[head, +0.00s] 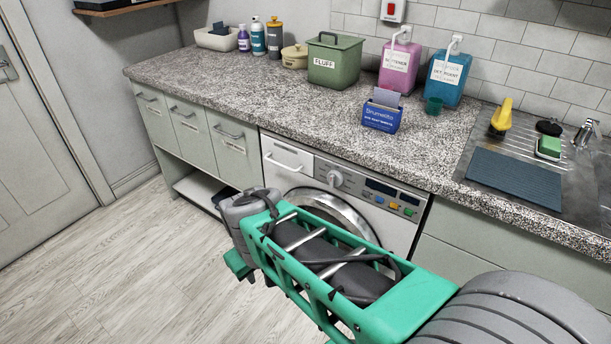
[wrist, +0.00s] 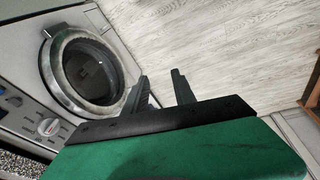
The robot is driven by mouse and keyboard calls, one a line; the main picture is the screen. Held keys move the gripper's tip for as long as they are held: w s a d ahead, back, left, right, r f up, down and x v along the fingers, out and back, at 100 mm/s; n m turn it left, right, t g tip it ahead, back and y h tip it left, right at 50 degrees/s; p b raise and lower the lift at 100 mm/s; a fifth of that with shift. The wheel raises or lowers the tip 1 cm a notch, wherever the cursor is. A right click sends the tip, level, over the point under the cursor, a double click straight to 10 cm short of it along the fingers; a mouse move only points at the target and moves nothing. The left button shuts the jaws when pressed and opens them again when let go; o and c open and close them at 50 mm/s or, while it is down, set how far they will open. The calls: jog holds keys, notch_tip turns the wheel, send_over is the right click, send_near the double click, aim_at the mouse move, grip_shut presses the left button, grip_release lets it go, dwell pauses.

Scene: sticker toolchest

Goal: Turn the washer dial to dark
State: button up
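The washer (head: 285,158) is a white front-loader under the counter, and its round door also shows in the wrist view (wrist: 88,68). Its dial (head: 335,178) is a pale round knob on the control panel, left of the dark display. The dial also shows in the wrist view (wrist: 48,127), at the lower left. Its markings are too small to read, so I cannot tell its setting. My gripper (wrist: 160,76) is open and empty, its fingers apart over the floor beside the door. It is clear of the dial. In the head view my arm hides the lower washer door.
Coloured buttons (head: 393,206) sit right of the dial. The speckled counter (head: 250,105) overhangs the panel and bears a green FLUFF bin (head: 334,60), a blue box (head: 381,116) and bottles. Free floor (head: 130,260) lies in front, at the left.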

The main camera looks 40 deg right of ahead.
jog(key=w+d+r+n+h+p, duration=0.1)
jog(key=w+d+n+h+p, duration=0.35)
jog(key=w+d, duration=0.4)
jog(key=n+t+h+p, duration=0.2)
jog(key=n+h+p, duration=0.55)
jog(key=n, duration=0.85)
send_near(332, 176)
jog(key=x, duration=0.8)
jog(key=shift+d+p, duration=0.1)
jog(key=shift+p, duration=0.25)
jog(key=shift+c, duration=0.3)
grip_shut()
